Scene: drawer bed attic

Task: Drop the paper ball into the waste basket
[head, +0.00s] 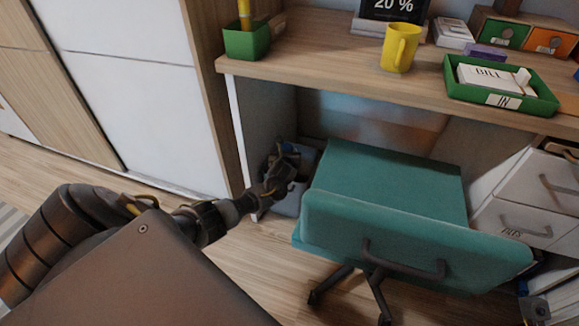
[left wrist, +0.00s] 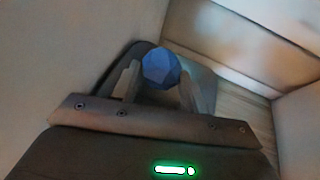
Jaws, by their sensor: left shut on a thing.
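The paper ball is a blue faceted ball (left wrist: 161,69) between the fingertips in the left wrist view. A small blue bit of it shows at the gripper in the head view. My left gripper (head: 284,158) is shut on the ball, under the desk. The waste basket (head: 290,204) is a grey bin on the floor, between the desk's left side panel and the chair. The gripper is over the basket in the head view and hides part of it. The basket's grey wall also shows behind the ball in the left wrist view (left wrist: 204,80).
A teal chair (head: 385,190) stands close to the right of the basket. The wooden desktop (head: 330,80) is above, with a yellow mug (head: 399,48) and a green IN tray (head: 540,103). White drawers (head: 525,205) stand at right. Open floor lies in front of the wardrobe.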

